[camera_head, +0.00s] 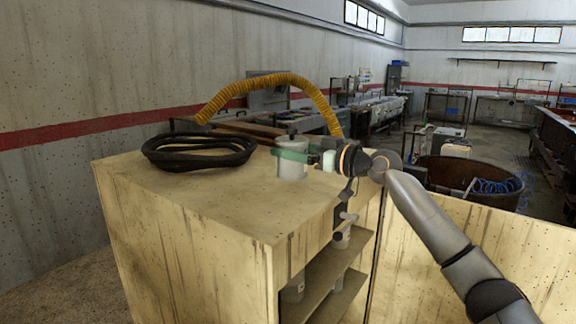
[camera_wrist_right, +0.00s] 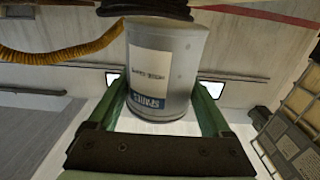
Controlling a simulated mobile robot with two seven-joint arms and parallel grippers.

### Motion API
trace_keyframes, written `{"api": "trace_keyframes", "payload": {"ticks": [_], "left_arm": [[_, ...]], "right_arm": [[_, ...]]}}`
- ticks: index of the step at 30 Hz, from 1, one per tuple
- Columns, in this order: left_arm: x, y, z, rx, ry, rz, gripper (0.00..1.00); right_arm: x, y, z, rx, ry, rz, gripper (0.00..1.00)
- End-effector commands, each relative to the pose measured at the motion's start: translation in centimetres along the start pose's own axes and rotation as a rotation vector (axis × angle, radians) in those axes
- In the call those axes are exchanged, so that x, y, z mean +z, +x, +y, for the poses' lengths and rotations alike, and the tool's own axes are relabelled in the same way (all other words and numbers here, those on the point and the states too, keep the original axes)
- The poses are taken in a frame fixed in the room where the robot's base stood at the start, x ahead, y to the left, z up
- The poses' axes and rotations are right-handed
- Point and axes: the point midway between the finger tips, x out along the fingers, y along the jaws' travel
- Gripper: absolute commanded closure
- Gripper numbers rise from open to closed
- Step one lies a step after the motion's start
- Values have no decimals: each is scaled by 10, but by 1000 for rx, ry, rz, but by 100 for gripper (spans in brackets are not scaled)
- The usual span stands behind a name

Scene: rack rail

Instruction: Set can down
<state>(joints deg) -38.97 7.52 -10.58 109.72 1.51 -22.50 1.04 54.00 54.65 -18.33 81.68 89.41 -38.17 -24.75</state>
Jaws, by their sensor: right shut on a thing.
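A grey can (camera_head: 292,168) with a white and blue label is at the top of the wooden cabinet (camera_head: 222,202), near its back right side. My right gripper (camera_head: 284,154) reaches in from the right and is shut on the can, with its green fingers around the can's sides. In the right wrist view, the can (camera_wrist_right: 168,62) sits between the two green fingers (camera_wrist_right: 160,98), its label facing the camera. I cannot tell whether the can's base touches the cabinet top or hangs just above it. My left gripper is not in view.
A coiled black hose (camera_head: 200,151) lies on the cabinet top, left of the can. A yellow corrugated hose (camera_head: 265,82) arches behind. Open shelves (camera_head: 328,272) on the cabinet's right side hold small grey cans. The front of the cabinet top is clear.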

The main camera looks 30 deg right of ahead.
Motion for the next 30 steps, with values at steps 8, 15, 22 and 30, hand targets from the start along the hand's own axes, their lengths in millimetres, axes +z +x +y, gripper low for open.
{"api": "trace_keyframes", "payload": {"ticks": [8, 15, 22, 30], "left_arm": [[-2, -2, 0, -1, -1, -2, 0], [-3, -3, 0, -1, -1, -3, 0], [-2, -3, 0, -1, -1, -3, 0], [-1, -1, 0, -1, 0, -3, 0]], "right_arm": [[24, 14, 2, 1, 3, -1, 87], [46, 13, 3, 2, -1, 4, 87], [46, 13, 2, 2, -1, 4, 87], [50, 14, 2, 0, 0, 0, 0]]}}
